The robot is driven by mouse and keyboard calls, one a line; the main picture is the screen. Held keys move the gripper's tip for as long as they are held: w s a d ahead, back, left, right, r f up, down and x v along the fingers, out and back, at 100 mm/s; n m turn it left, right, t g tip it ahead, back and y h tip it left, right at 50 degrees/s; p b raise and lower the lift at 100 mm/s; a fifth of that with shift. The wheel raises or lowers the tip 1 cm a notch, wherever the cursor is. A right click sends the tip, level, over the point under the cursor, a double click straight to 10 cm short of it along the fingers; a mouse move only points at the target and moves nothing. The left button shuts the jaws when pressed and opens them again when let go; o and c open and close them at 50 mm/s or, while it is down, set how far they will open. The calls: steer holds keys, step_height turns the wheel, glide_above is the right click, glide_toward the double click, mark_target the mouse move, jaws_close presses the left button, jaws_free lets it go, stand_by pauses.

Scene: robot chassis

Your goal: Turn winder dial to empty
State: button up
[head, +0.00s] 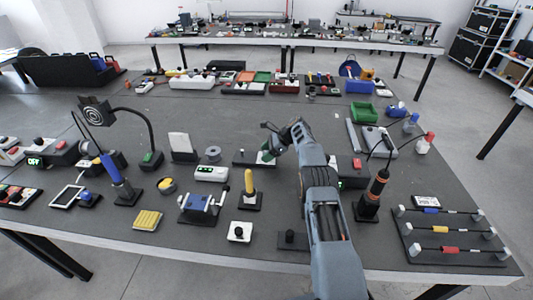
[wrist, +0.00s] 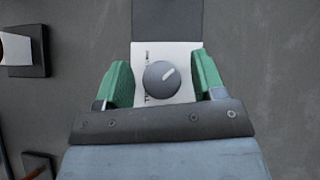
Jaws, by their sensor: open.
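My gripper (wrist: 161,64) is open, with one green finger on each side of the dial and a gap visible on both sides. In the head view, my gripper (head: 268,151) is low over the middle of the table, and I cannot make out the dial there.
A dark panel (wrist: 167,20) adjoins the plate's top edge. A grey display box (head: 211,174) and a grey spool (head: 212,154) stand left of my gripper. A yellow-handled lever (head: 249,183) stands in front. A soldering-iron-like tool (head: 376,190) stands to the right of my arm.

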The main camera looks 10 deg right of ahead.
steer(key=v, duration=0.7)
steer(key=shift+d+r, duration=0.15)
steer(key=shift+d, duration=0.05)
